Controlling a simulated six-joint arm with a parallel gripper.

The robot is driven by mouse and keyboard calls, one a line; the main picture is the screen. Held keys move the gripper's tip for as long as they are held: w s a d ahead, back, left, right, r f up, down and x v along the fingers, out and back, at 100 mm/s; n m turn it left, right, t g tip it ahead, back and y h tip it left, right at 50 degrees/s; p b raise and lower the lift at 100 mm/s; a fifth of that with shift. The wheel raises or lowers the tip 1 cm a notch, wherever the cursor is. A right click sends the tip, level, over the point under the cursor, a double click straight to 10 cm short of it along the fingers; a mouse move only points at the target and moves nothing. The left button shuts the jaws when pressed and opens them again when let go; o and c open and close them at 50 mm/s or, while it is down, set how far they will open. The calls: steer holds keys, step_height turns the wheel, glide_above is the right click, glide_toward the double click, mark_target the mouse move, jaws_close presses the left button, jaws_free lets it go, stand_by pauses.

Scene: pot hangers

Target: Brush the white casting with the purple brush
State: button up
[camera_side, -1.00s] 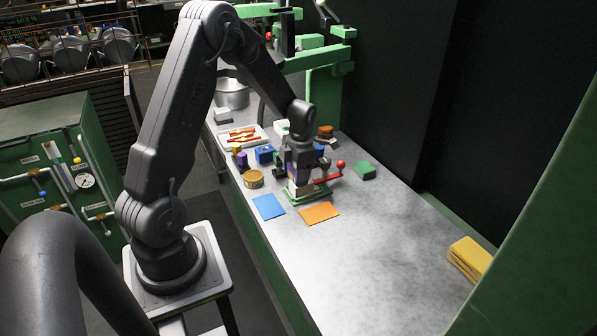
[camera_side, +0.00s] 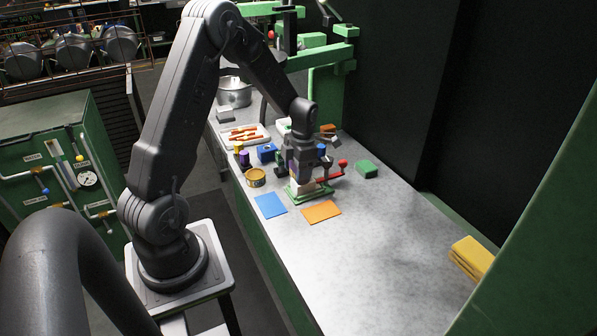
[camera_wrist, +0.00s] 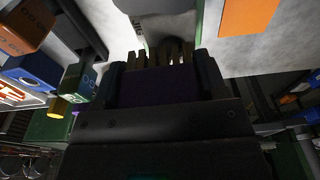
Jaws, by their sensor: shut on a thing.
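My gripper (camera_side: 303,172) is shut on the purple brush, pointing down over the vise area in the side view. In the wrist view the dark purple brush body (camera_wrist: 160,88) sits between the two fingers of my gripper (camera_wrist: 158,80), with tan bristles (camera_wrist: 172,52) beyond it. The white casting (camera_side: 306,187) sits low in a green vise (camera_side: 312,193) with a red-knobbed handle, right under my gripper. My gripper partly hides the brush and casting in the side view. Whether the bristles touch the casting I cannot tell.
A blue sheet (camera_side: 270,205) and an orange sheet (camera_side: 321,211) lie in front of the vise. A tin (camera_side: 256,177), blue box (camera_side: 266,153) and tray (camera_side: 243,134) stand left; a green block (camera_side: 367,168) is right. The bench front is mostly clear, with yellow cloths (camera_side: 471,257) far right.

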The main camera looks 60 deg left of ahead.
steer(key=shift+d, duration=1.85)
steer(key=a, duration=0.5)
steer(key=shift+d+r, duration=0.2)
steer(key=shift+r, duration=3.95)
